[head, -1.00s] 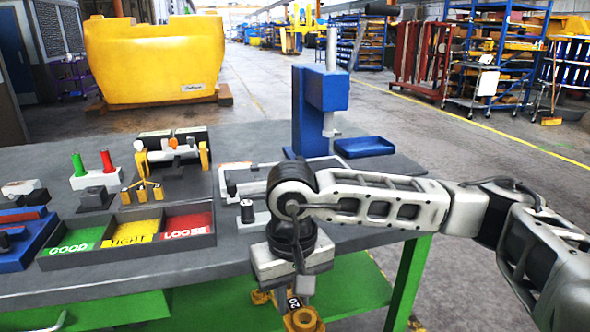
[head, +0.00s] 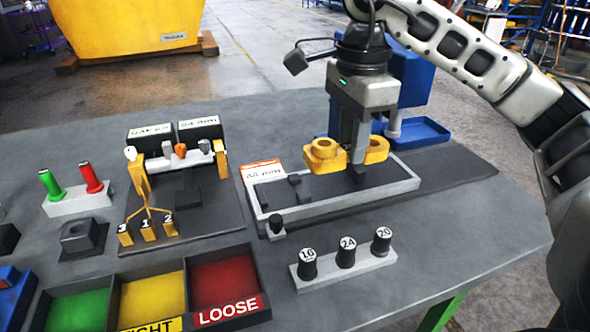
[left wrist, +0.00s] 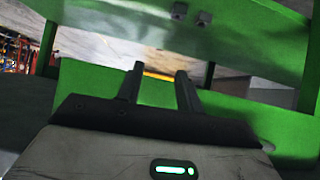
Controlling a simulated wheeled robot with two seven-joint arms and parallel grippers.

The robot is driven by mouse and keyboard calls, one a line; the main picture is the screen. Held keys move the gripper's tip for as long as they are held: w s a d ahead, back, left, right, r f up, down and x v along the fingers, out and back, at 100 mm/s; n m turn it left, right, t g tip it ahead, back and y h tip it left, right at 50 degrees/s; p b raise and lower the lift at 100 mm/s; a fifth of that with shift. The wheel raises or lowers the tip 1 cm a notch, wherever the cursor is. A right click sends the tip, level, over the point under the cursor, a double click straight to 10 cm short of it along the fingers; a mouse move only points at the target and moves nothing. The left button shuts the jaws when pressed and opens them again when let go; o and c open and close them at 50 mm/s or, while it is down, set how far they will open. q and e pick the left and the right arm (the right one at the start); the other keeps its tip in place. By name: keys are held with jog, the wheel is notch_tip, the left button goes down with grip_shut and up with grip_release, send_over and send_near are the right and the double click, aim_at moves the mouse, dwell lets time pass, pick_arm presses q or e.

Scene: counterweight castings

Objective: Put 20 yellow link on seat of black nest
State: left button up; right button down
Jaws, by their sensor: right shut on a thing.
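My right gripper (head: 358,165) points down, shut on a yellow link (head: 323,156) across its middle. The link's two rounded ends stick out on either side of the fingers, and the left end shows a hole. It is over the right part of a long light tray with a dark bed (head: 325,190), which appears to be the black nest. The fingers hide its middle and the seat below; I cannot tell whether the link touches the nest. My left gripper (left wrist: 158,75) shows only in the left wrist view, open and empty, near green metal.
A rack (head: 345,264) of black plugs marked 16, 24 and 20 stands in front of the nest. A bin (head: 112,293) with green, yellow and red compartments is at front left. A gauge stand (head: 185,190) is left of the nest. A blue press (head: 407,75) stands behind.

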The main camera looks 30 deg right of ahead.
jog(key=w+f, duration=0.2)
jog(key=w, duration=0.1)
jog(key=w+a+f, duration=0.1)
jog(key=w+f, duration=0.1)
jog(key=w, duration=0.1)
jog(key=w+f, duration=0.3)
jog(key=shift+w+a, duration=0.1)
jog(key=shift+a, duration=0.1)
jog(key=shift+w+a+f, duration=0.1)
jog(key=shift+w+f, duration=0.25)
jog(key=shift+w, duration=0.05)
jog(key=f, duration=0.3)
jog(key=shift+w+p, duration=0.3)
jog(key=shift+w, duration=0.05)
pick_arm(q)
jog(key=shift+r, duration=0.2)
pick_arm(e)
jog(key=shift+f, duration=0.45)
jog(key=shift+f, duration=0.1)
